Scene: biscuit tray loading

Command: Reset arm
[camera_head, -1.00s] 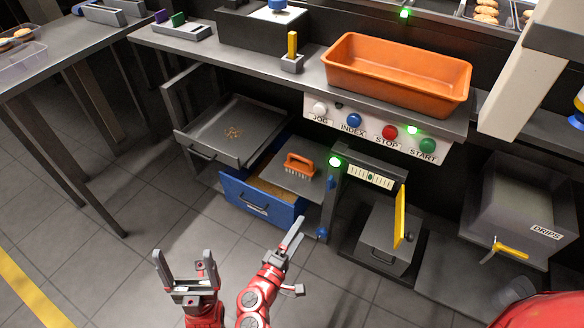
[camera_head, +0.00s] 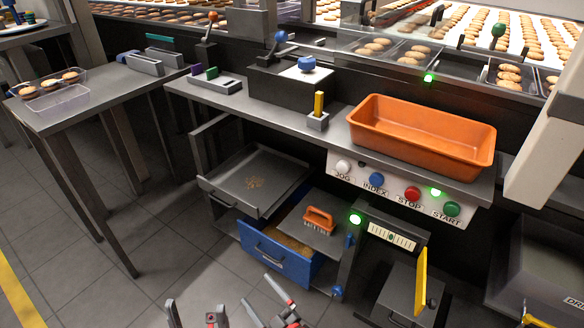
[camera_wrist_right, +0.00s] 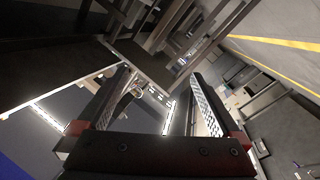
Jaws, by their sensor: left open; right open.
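My left gripper (camera_head: 197,314) is at the bottom edge of the head view, its two grey fingers apart with nothing between them. My right gripper (camera_head: 266,300) is just right of it, also at the bottom edge, open and empty. In the right wrist view, the right gripper (camera_wrist_right: 160,78) shows two separated fingers with ribbed pads and no object between them. Both grippers are in front of the open blue drawer (camera_head: 281,266) and appear apart from it. Most of both arms is cut off below the head view.
An orange bin (camera_head: 420,143) stands on the counter above a button panel (camera_head: 395,188). An orange brush (camera_head: 318,220) lies on a grey surface by the blue drawer. A grey tray (camera_head: 256,184) juts out above it. A yellow handle (camera_head: 421,282) stands at right. Floor (camera_head: 180,262) at left is clear.

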